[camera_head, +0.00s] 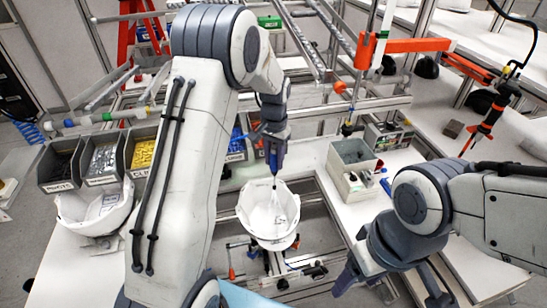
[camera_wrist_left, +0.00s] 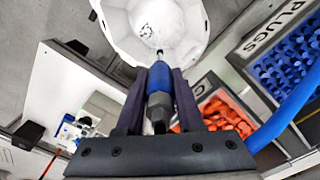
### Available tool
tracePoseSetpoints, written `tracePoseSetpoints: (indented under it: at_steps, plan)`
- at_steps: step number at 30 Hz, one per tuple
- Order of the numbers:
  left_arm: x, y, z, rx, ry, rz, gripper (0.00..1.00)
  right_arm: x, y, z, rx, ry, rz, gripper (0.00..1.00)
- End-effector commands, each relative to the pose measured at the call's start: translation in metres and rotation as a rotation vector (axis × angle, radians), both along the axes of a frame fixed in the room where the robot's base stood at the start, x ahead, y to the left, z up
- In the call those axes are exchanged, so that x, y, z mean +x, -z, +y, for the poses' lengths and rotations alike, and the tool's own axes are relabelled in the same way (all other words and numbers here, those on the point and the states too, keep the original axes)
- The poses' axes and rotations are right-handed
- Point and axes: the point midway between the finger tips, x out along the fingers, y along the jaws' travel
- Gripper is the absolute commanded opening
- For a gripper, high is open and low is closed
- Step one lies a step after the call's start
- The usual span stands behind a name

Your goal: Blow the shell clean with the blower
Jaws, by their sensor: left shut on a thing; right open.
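A white helmet shell (camera_head: 268,222) sits open side up in a stand at the middle of the head view. The left wrist view shows its inside (camera_wrist_left: 185,18), with small dark specks near the bottom. My left gripper (camera_head: 274,150) is above the shell, shut on the blower (camera_wrist_left: 160,92). The blower is blue and grey, with its thin nozzle pointing down into the shell. In the head view the blower is mostly hidden by the gripper. My right gripper (camera_head: 392,285) is open and empty at the lower right, apart from the shell.
Another white shell (camera_head: 95,212) lies on the left table. Grey bins (camera_head: 103,160) of small parts stand behind it, one with yellow pieces. A grey divided box (camera_head: 352,165) stands on the right table. A blue hose (camera_wrist_left: 288,108) runs beside the blower.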

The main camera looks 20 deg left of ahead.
Motion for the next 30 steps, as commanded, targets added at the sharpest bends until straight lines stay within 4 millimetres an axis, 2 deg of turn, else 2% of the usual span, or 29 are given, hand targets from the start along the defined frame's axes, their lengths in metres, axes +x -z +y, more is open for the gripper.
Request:
tracePoseSetpoints:
  at_steps: [30]
  plan:
    - [-0.028,0.000,-0.019,0.000,0.001,-0.002,0.00,0.000,0.006,0.000,0.000,0.000,0.000,0.67]
